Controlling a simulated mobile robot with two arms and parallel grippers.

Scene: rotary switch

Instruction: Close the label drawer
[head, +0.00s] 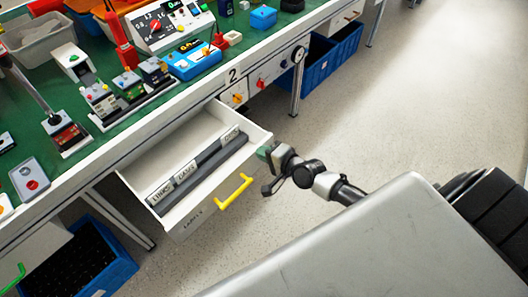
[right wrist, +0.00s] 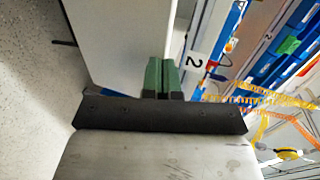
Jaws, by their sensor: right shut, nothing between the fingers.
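The label drawer (head: 212,203) is pulled out from under the green-topped workbench. Its white front carries lettering and a yellow handle (head: 234,191). Dark file strips with labels (head: 190,172) lie inside it. My right gripper (head: 264,152) is at the right end of the drawer front, away from the handle. Its green fingers are shut and empty in the right wrist view (right wrist: 160,76), beside a white panel (right wrist: 115,42) that looks like the drawer front. I cannot tell whether they touch it. My left gripper is out of view.
The workbench (head: 215,85) holds switches and boxes near its edge. Blue bins (head: 322,62) stand under it at the right, and another blue bin (head: 118,264) stands at the lower left. The floor (head: 400,100) to the right is clear.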

